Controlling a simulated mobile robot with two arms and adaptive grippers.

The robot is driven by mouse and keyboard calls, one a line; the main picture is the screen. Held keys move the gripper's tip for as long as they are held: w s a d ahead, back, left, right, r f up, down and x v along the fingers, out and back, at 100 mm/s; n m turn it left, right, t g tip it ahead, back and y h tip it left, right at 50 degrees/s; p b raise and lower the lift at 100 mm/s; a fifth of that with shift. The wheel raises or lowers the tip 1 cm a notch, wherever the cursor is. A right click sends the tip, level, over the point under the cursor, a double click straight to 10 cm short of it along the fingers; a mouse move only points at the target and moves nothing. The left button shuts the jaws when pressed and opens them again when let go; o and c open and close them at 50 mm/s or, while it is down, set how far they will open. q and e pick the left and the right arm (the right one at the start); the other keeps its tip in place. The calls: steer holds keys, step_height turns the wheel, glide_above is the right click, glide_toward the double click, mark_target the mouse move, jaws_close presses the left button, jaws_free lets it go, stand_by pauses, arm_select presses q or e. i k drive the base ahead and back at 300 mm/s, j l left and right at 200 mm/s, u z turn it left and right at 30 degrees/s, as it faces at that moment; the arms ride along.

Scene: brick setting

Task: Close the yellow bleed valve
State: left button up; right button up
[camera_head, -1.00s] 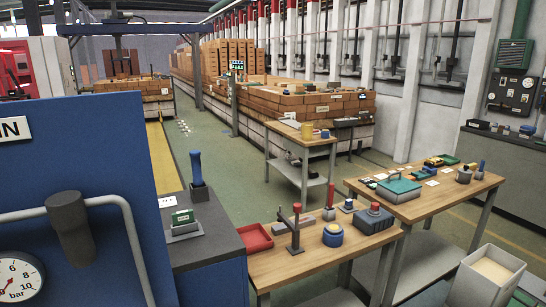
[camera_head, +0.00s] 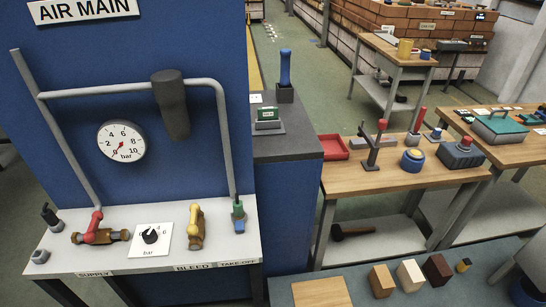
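The yellow bleed valve (camera_head: 195,226) sits on the white shelf of the blue air main panel, above the BLEED label (camera_head: 194,267). It has a brass body and a yellow handle at its top. The handle looks roughly in line with the body, though its exact angle is hard to tell. The red supply valve (camera_head: 97,229) is to its left, with its red handle raised at a slant. A dial (camera_head: 150,236) on a white plate lies between them. The green and blue take-off fitting (camera_head: 238,216) is to its right. Neither of my grippers is in view.
A round gauge (camera_head: 121,142) and a grey pipe (camera_head: 135,88) with a dark cylinder (camera_head: 171,104) are above the shelf. A grey bench (camera_head: 290,149) adjoins the panel on the right. A wooden table (camera_head: 343,181) stands beyond it, and several blocks (camera_head: 411,275) are at lower right.

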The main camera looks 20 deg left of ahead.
mark_target(192, 230)
steer(key=u, duration=1.25)
